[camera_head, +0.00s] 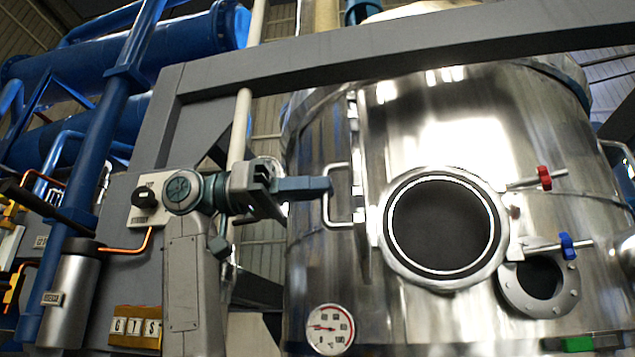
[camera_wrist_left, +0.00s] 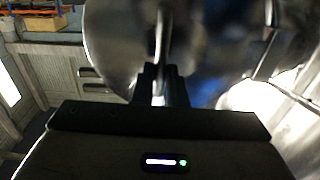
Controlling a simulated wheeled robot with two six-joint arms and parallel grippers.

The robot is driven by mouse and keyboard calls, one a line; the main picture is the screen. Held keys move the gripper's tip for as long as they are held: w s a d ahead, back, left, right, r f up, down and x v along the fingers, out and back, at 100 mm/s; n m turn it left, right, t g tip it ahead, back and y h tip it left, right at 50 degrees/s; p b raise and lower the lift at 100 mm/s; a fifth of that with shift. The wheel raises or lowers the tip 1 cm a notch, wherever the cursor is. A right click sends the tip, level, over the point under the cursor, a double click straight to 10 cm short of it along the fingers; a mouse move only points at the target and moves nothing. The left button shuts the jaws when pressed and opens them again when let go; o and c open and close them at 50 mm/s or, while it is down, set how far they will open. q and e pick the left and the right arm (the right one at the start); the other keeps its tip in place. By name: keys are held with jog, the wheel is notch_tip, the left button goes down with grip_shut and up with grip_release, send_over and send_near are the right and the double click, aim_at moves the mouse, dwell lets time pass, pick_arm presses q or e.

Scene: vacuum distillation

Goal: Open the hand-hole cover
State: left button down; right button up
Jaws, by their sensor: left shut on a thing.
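A large steel vessel (camera_head: 455,120) fills the right of the head view. On its front is a round steel ring (camera_head: 398,262) around a dark disc, which looks like the hand-hole; I cannot tell from its face whether it is covered. A smaller bolted flange (camera_head: 513,292) with a dark opening sits below right. A steel bar handle (camera_head: 338,224) stands on the vessel left of the ring. My left gripper (camera_head: 328,187) reaches it from the left and is shut on it. In the left wrist view the fingers (camera_wrist_left: 163,85) meet at a blurred upright bar (camera_wrist_left: 160,38). My right gripper is out of view.
A red-knobbed rod (camera_head: 544,178) and a blue-knobbed rod (camera_head: 567,246) stick out right of the ring. A dial gauge (camera_head: 330,329) is below the handle. A grey beam (camera_head: 390,48) crosses above. Blue pipes (camera_head: 105,130) stand at the left.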

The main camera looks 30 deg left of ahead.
pick_arm(q)
jog(key=shift+w+a+r, duration=0.15)
jog(key=shift+a, duration=0.2)
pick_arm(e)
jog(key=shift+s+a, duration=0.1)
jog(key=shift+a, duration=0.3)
